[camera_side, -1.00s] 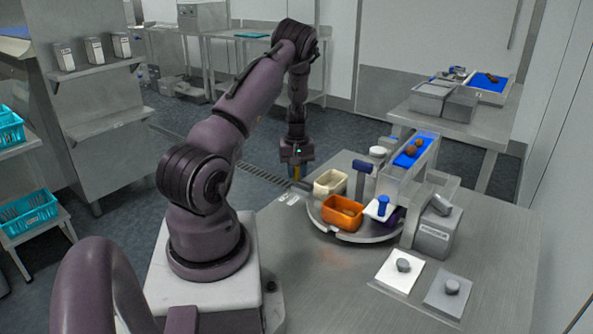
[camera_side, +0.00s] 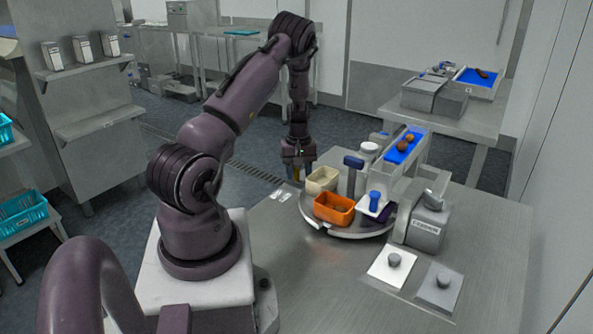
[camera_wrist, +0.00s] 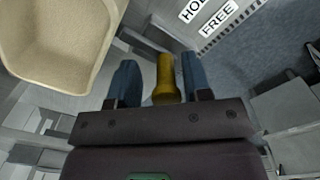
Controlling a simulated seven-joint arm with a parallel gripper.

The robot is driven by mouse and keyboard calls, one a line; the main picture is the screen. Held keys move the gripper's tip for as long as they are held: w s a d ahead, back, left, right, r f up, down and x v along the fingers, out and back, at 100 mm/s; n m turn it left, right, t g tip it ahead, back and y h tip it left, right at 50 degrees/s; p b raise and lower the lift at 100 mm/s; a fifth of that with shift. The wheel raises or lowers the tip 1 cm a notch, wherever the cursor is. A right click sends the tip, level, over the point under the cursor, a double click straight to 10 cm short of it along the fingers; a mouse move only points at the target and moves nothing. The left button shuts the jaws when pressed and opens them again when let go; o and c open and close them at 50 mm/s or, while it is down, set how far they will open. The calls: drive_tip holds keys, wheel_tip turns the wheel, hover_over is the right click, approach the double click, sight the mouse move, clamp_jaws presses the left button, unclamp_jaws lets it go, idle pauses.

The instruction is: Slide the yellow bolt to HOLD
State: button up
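The yellow bolt (camera_wrist: 166,80) stands between my gripper's two blue fingers (camera_wrist: 161,82) in the wrist view. The fingers are open, with a clear gap on the bolt's left and a very narrow one on its right. In the side view my gripper (camera_side: 297,170) points down at the left rim of the round turntable, with a bit of yellow between the fingers. The HOLD label (camera_wrist: 194,9) and the FREE label (camera_wrist: 218,19) lie beyond the bolt at the top of the wrist view, HOLD partly cut off. The bolt's lower part and its slot are hidden.
A cream bin (camera_side: 322,180) is close to my gripper; it also shows in the wrist view (camera_wrist: 96,75).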

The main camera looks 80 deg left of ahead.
wheel_tip(320, 180, up, 13)
idle(0.6)
idle(0.3)
drive_tip(key=w+d+r+m, duration=0.1)
drive_tip(key=d+r+m, duration=0.2)
drive_tip(key=d, duration=0.4)
drive_tip(key=w+d+r+m+t, duration=0.1)
drive_tip(key=d+r+m, duration=0.25)
drive_tip(key=d, duration=0.45)
drive_tip(key=w+d+r+m, duration=0.1)
drive_tip(key=d+r+m, duration=0.25)
drive_tip(key=d, duration=0.35)
drive_tip(key=s+d+r+m+t, duration=0.2)
drive_tip(key=s+d+r+m, duration=0.1)
drive_tip(key=d, duration=0.5)
drive_tip(key=s+d+r+m+t, duration=0.2)
drive_tip(key=d+r+m, duration=0.3)
drive_tip(key=d, duration=0.4)
drive_tip(key=shift+s+t, duration=0.3)
drive_tip(key=shift+s, duration=0.2)
